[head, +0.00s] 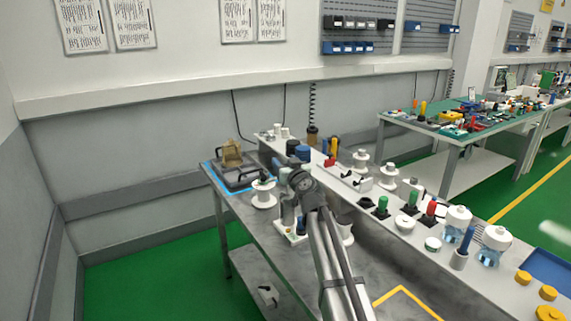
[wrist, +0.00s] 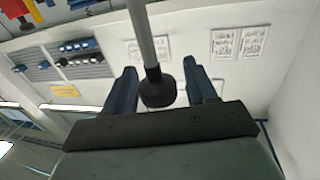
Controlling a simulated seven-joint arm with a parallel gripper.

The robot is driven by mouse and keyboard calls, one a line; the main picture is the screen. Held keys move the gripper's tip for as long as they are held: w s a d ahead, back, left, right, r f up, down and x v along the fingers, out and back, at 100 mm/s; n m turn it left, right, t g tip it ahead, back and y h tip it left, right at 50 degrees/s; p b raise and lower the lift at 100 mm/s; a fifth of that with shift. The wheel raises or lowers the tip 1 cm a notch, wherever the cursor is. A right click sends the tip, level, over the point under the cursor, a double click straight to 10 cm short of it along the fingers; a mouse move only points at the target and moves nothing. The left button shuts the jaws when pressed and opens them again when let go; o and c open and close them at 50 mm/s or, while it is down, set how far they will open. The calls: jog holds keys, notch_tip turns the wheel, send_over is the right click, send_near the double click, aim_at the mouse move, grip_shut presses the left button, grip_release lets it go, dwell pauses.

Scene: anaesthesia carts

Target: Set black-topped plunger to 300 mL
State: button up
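A grey rod with a black knob at its end, which looks like the black-topped plunger (wrist: 158,88), shows in the wrist view. The knob is between the two blue fingers of my gripper (wrist: 160,66), with a visible gap on each side. My gripper is open and I see no contact with the knob. In the head view my gripper (head: 287,172) is over the workbench, mostly hidden behind my own wrist. The plunger cannot be made out there. No volume scale is readable in either view.
A raised white shelf (head: 400,232) right of my arm carries several spools, knobs and bottles. A white spool (head: 263,194) stands left of my gripper, near a tray with a brown bag (head: 232,153). The grey bench surface (head: 285,265) left of my arm is mostly clear.

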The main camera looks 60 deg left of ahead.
grip_shut()
dwell(0.3)
jog(key=shift+f, duration=1.05)
jog(key=shift+o, duration=0.4)
grip_release()
jog(key=shift+d, duration=0.15)
